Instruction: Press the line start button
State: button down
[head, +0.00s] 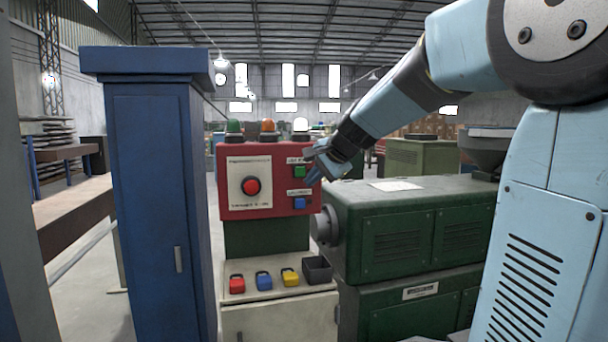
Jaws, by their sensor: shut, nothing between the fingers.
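A red control panel (236,210) stands upright left of centre. A small label sits above each, too small to read, so I cannot tell which one is the line start button. A large round red button (252,186) sits on a pale plate at the panel's left. My gripper (312,166) is shut and empty, just right of the green button in the picture. I cannot tell whether it touches the panel.
Red, blue and yellow padlocks (263,280) and a dark open box (318,270) sit on the ledge below the panel. A tall blue cabinet (150,210) stands at the left. A green machine (405,225) fills the right, close beneath my arm.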

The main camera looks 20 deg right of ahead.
aim_at(305, 171)
dwell(0.4)
jog(key=shift+w, duration=4.4)
jog(key=shift+w, duration=0.1)
jog(key=shift+w, duration=0.3)
jog(key=shift+w+r, duration=0.1)
jog(key=shift+w, duration=0.3)
jog(key=shift+s, duration=0.85)
jog(key=shift+s, duration=0.1)
